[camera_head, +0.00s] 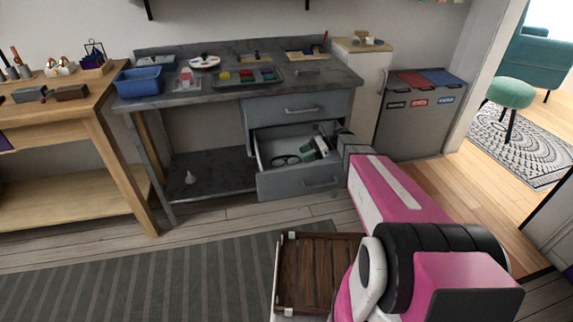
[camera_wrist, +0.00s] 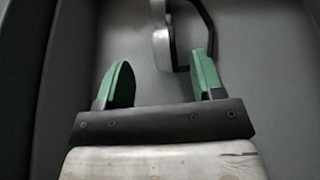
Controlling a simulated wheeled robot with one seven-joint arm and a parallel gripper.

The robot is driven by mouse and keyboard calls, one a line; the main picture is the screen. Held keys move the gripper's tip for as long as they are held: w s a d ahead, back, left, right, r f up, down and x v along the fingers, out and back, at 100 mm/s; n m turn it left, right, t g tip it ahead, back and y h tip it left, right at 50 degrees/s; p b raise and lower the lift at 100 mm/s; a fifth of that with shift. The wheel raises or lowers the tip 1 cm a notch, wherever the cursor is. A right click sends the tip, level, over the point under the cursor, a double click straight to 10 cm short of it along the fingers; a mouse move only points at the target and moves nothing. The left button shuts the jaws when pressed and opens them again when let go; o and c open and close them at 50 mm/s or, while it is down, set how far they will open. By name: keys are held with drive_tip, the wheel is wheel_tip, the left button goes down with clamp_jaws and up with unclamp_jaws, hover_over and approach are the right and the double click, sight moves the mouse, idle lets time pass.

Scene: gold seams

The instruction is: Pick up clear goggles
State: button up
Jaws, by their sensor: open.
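The clear goggles (camera_head: 286,160) lie in the open lower drawer (camera_head: 298,186) of the grey workbench, with a dark frame and pale lenses. My gripper (camera_head: 314,150) is inside the drawer, to the right of the goggles. In the wrist view my gripper (camera_wrist: 162,75) shows two green fingertips spread apart with nothing between them. Part of the goggles (camera_wrist: 161,45) shows just beyond the fingers, close to the right fingertip; whether they touch I cannot tell. The rest of the goggles is cut off at the top edge.
The drawer's grey wall (camera_wrist: 65,60) rises close at the left in the wrist view. A closed drawer (camera_head: 296,110) sits above the open one. The benchtop holds a blue bin (camera_head: 138,82) and trays. Coloured-lid bins (camera_head: 418,115) stand at the right.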

sight(298, 157)
drive_tip(key=x, duration=0.5)
drive_tip(key=shift+w+f, duration=0.1)
drive_tip(key=shift+w, duration=0.05)
drive_tip(key=c, duration=1)
